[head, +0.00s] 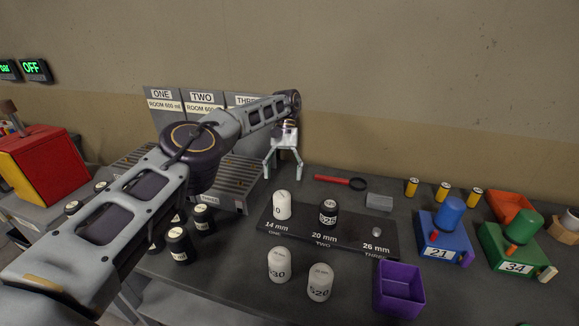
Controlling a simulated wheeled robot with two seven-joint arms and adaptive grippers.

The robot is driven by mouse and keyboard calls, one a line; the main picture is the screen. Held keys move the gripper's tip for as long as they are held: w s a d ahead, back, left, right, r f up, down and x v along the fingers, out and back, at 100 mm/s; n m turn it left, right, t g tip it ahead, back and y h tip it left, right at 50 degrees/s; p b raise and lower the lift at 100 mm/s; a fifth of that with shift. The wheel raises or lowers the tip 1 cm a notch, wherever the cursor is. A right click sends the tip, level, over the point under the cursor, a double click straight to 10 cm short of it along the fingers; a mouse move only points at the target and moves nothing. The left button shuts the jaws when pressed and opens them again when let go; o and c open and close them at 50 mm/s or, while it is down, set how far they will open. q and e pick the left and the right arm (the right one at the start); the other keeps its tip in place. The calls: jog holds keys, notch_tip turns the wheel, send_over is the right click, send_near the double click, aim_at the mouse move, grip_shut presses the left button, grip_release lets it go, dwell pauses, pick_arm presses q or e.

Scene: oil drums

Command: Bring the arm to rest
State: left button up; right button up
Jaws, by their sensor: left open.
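My left arm reaches in from the left across the table. Its gripper (283,172) points down with its two fingers apart and nothing between them. It hangs over the back of the table, behind the black board (347,238) marked 14 mm, 20 mm and 26 mm. A white drum (282,206) stands at the 14 mm place and a black drum (328,212) near the 20 mm place. A small grey piece (376,232) is at the 26 mm place. My right gripper is not in view.
Two white drums (279,265) stand in front of the board, beside a purple bin (399,290). Several black drums (180,245) stand under my arm. A red-handled magnifier (340,182), a grey block (379,202), and blue (446,236) and green (511,251) boxes lie right. Panels ONE to THREE (202,98) stand behind.

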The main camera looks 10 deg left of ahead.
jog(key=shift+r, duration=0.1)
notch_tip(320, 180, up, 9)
jog(key=p, duration=0.9)
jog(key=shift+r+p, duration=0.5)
